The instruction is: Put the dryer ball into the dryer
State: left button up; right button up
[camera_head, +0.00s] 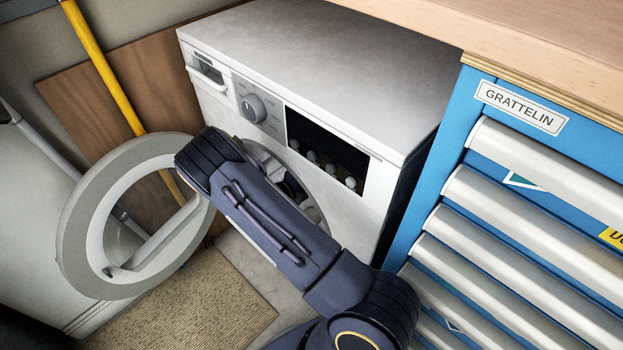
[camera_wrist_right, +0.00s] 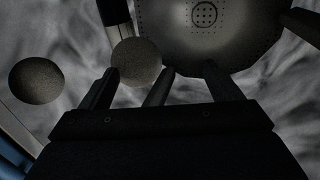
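The white dryer (camera_head: 345,60) stands in the middle of the head view. Its round door (camera_head: 88,215) is swung wide open to the left. My right arm crosses in front of the round opening and bends toward it, hiding much of it. The right gripper (camera_wrist_right: 162,75) shows in its wrist view with its fingers spread apart. A round grey ball (camera_wrist_right: 137,62) is near the fingertips, with no clear sign of being gripped. A second, darker round shape (camera_wrist_right: 36,80) is further left; I cannot tell whether it is a ball, shadow or reflection. My left gripper is out of view.
A blue drawer cabinet (camera_head: 450,150) with a wooden top stands close on the dryer's right. A perforated round plate (camera_wrist_right: 205,15) shows at the top of the wrist view. A yellow pole (camera_head: 100,60) leans behind the door. A beige mat (camera_head: 215,305) lies on the floor.

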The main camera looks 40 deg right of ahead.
jog(key=shift+a, duration=0.1)
jog(key=p+v, duration=0.2)
jog(key=v, duration=0.5)
jog(key=shift+a, duration=0.3)
jog(key=shift+r, duration=0.15)
jog(key=a+p, duration=0.2)
jog(key=a, duration=0.8)
jog(key=shift+s+r+p, duration=0.3)
jog(key=shift+s+r, duration=0.2)
dwell(0.3)
